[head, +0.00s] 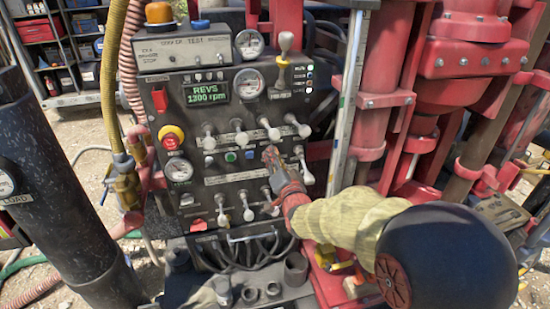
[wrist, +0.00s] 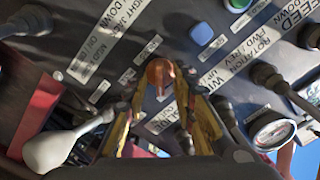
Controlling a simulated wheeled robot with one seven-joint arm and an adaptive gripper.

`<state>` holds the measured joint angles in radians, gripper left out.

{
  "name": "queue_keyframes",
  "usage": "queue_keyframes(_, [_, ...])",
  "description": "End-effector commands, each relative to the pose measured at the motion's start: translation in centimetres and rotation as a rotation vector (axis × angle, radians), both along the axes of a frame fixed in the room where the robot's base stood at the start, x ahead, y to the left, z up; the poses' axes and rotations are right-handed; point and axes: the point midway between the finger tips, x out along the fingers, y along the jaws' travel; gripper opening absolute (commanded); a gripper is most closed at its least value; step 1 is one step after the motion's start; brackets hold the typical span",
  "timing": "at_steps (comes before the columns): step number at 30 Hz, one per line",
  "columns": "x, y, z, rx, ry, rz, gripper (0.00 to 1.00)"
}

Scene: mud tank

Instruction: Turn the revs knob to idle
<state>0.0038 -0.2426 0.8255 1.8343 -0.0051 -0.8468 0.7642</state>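A grey control panel (head: 205,165) stands in front of me, and its green display (head: 207,92) reads REVS and what looks like 1200 rpm. In the wrist view a small copper-orange knob (wrist: 160,72) sits between my fingertips. My gripper (wrist: 162,78) has one yellow-padded finger on each side of it, with no clear gap, so it appears shut on the knob. In the head view my gripper (head: 270,156) is at the panel's right half, below the upper lever row. It hides the knob's own label and pointer there, so I cannot read its setting.
White-knobbed levers (head: 238,130) crowd the panel above and below my gripper. A white lever end (wrist: 52,148) and a gauge (wrist: 272,132) lie close by in the wrist view. A red emergency button (head: 170,140) is at the left. Red rig parts (head: 455,60) stand at the right.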

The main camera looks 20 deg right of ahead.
Motion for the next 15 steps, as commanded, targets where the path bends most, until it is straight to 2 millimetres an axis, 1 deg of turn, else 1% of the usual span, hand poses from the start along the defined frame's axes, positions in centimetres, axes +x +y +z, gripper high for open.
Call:
queue_keyframes(4, [-0.02,-0.01,-0.02,0.000,0.000,0.000,0.27])
queue_keyframes(15, [-0.03,-0.01,-0.02,0.000,0.000,0.000,0.06])
